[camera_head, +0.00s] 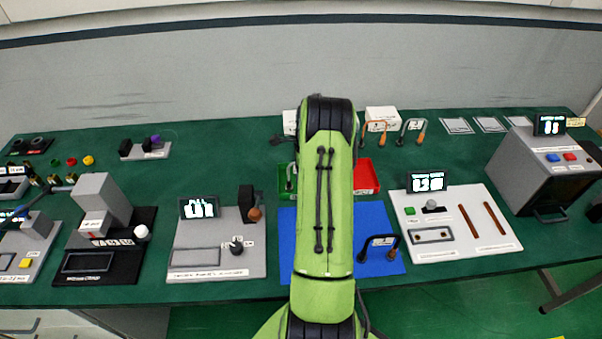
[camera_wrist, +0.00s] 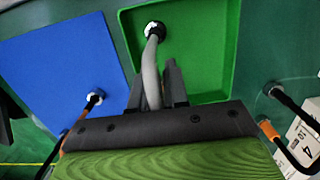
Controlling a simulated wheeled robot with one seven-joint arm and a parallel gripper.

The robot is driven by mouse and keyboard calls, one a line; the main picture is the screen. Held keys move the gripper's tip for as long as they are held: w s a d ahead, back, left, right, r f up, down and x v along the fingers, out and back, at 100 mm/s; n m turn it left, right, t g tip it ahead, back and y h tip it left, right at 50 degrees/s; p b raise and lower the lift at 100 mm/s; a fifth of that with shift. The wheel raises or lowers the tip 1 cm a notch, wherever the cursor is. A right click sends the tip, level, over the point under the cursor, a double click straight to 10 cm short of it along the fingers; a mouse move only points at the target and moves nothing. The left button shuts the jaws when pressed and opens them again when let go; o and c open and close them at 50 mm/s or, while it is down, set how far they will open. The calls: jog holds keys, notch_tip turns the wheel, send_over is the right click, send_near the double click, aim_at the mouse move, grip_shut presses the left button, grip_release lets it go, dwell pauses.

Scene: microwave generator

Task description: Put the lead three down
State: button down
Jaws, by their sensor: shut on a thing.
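My gripper (camera_wrist: 160,92) is shut on a grey lead (camera_wrist: 151,70) with a black-and-white end. The lead reaches over the green tray (camera_wrist: 205,50). I cannot tell whether its end touches the tray floor. In the head view, my arm hides the gripper and part of the green tray (camera_head: 284,194); a grey lead (camera_head: 289,173) shows there beside the arm. No number is readable on the held lead. A black lead (camera_head: 379,240) stands on the blue mat (camera_head: 375,213).
A red tray (camera_head: 367,178) is right of my arm. A white panel device (camera_head: 460,190) stands right of the mat, a grey one (camera_head: 190,235) to the left.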

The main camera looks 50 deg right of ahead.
jog(key=c, duration=1.1)
grip_release()
jog(key=shift+f, duration=0.1)
jog(key=r, duration=0.4)
jog(key=r+p, duration=0.1)
jog(key=r, duration=0.3)
jog(key=s+d+r, duration=0.1)
jog(key=r, duration=0.3)
jog(key=shift+r, duration=0.2)
jog(key=w+a+r+n+t+h, duration=0.1)
jog(key=a+r+n, duration=0.55)
jog(key=a, duration=0.45)
jog(key=w+a+r+n+h, duration=0.1)
jog(key=a+r+n, duration=0.4)
jog(key=a+r, duration=0.4)
jog(key=s+a+n+t, duration=0.1)
jog(key=s+a+n, duration=0.4)
jog(key=a, duration=0.1)
jog(key=s+a+n+t, duration=0.1)
jog(key=s+a+n, duration=0.4)
jog(key=a+n, duration=0.1)
jog(key=s+a+f+n+t+y, duration=0.1)
jog(key=s+a+n, duration=0.4)
jog(key=s+a, duration=0.1)
jog(key=shift+s+a+f+t, duration=0.1)
jog(key=shift+a+t, duration=0.2)
jog(key=shift+a, duration=0.2)
